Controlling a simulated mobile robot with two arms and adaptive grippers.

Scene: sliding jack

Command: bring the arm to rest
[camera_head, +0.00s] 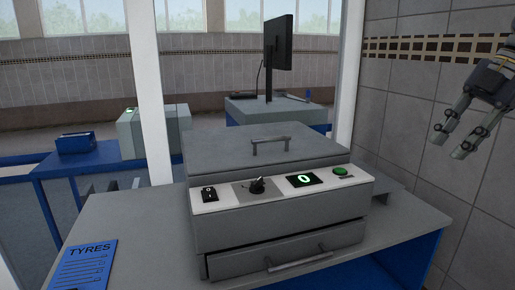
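My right gripper (452,146) is at the right edge of the head view, raised in front of the tiled wall. Its two fingers point down and to the left and stand apart, with nothing between them. It is clear of the grey machine (265,190) on the table. My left gripper is not in the view.
The machine has a lid handle (270,145), a black joystick (257,186), a lit display (304,180), a green button (340,171) and a drawer handle (298,260). A blue TYRES sheet (83,268) lies on the grey tabletop (140,240). A monitor (279,52) stands beyond the window frame.

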